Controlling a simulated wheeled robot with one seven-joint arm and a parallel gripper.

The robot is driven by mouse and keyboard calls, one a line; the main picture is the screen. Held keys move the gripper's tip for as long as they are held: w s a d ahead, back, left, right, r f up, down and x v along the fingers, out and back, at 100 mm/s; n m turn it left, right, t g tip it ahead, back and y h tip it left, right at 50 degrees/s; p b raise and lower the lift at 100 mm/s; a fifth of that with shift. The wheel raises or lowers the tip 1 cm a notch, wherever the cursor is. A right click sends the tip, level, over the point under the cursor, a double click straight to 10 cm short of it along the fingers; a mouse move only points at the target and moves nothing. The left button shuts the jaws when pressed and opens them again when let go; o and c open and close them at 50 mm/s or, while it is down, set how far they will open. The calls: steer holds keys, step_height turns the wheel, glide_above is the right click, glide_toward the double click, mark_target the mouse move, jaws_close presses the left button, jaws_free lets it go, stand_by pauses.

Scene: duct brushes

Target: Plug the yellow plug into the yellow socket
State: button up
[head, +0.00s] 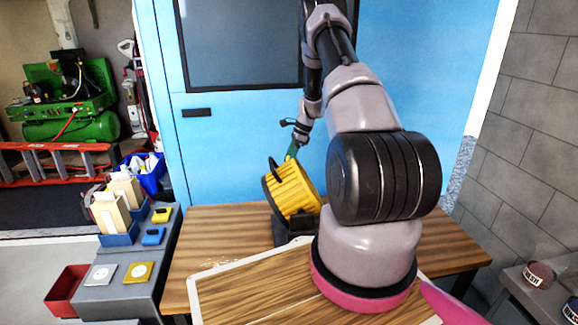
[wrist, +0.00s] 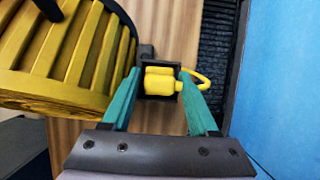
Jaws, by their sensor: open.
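In the wrist view the yellow plug (wrist: 158,84) sits at a small dark holder beside the yellow ribbed reel (wrist: 60,60), with a yellow cable loop on its right. My gripper (wrist: 161,78) is open, with one teal finger on each side of the plug; I cannot tell whether either touches it. In the head view my gripper (head: 292,150) is at the top back of the reel (head: 292,190), and the plug is not clearly visible. The yellow socket (head: 138,273), a square plate with a pale round centre, lies on the grey bench at the left.
A white socket plate (head: 100,274) lies left of the yellow one. Yellow (head: 162,214) and blue (head: 153,236) blocks sit behind them on the grey bench (head: 140,298). A red bin (head: 68,290) stands at its left. The blue wall (head: 235,140) is close behind my arm.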

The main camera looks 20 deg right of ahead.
jaws_close()
step_height(320, 180, up, 9)
steer(key=shift+r, duration=0.5)
